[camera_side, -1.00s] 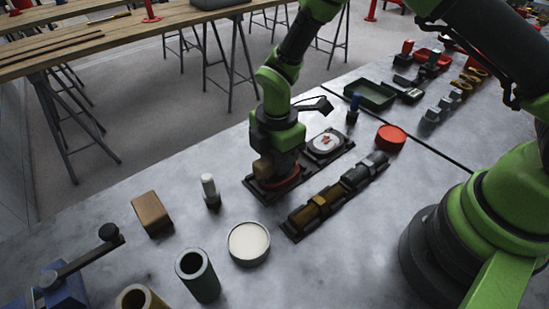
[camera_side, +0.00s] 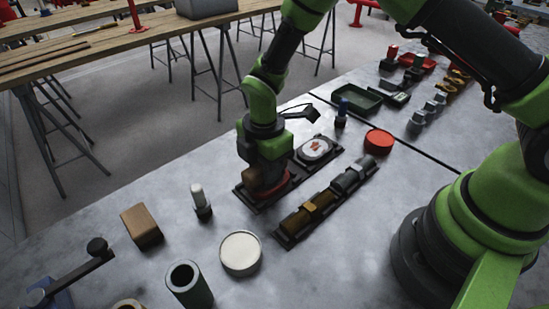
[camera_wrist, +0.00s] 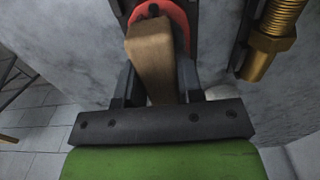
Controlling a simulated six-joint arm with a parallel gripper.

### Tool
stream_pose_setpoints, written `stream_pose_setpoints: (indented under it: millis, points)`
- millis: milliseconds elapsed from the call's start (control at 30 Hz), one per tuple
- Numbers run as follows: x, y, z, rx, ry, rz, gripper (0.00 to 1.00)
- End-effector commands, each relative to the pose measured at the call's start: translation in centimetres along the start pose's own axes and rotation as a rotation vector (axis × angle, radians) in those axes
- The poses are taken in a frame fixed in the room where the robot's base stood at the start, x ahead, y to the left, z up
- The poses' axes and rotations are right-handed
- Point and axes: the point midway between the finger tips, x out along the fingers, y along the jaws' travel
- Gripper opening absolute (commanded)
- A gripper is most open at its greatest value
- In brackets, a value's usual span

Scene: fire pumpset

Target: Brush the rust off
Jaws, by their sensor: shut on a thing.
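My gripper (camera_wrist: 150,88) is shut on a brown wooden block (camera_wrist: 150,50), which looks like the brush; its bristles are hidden. In the side view my gripper (camera_side: 258,165) points down at the near end of a dark tray (camera_side: 240,194). The block is right over a round red-rimmed part (camera_side: 272,189) there, which also shows behind the block in the wrist view (camera_wrist: 177,12). I cannot tell whether they touch. A pale round face with a reddish, rust-like patch (camera_side: 315,149) lies at the tray's far end, clear of my gripper.
Beside the tray lies a dark rack with brass (camera_side: 311,209) and grey fittings (camera_side: 353,177). A red cap (camera_side: 379,141), white-topped round tin (camera_side: 240,252), white-topped post (camera_side: 199,197), brown block (camera_side: 142,226) and green tube (camera_side: 188,283) stand around. The bench between them is bare.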

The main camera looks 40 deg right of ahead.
Motion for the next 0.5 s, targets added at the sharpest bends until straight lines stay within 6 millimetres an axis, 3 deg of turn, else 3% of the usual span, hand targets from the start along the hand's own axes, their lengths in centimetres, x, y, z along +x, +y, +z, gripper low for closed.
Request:
stream_pose_setpoints:
  millis: [167, 300, 500]
  points:
    - [0.0, 0.0, -1.7, -0.004, 0.0, 0.0, 0.12]
    - [-2.6, 0.1, -1.5, 0.0, 0.002, 0.006, 0.12]
    - [-4.2, 0.0, -1.5, -0.001, 0.001, 0.003, 0.12]
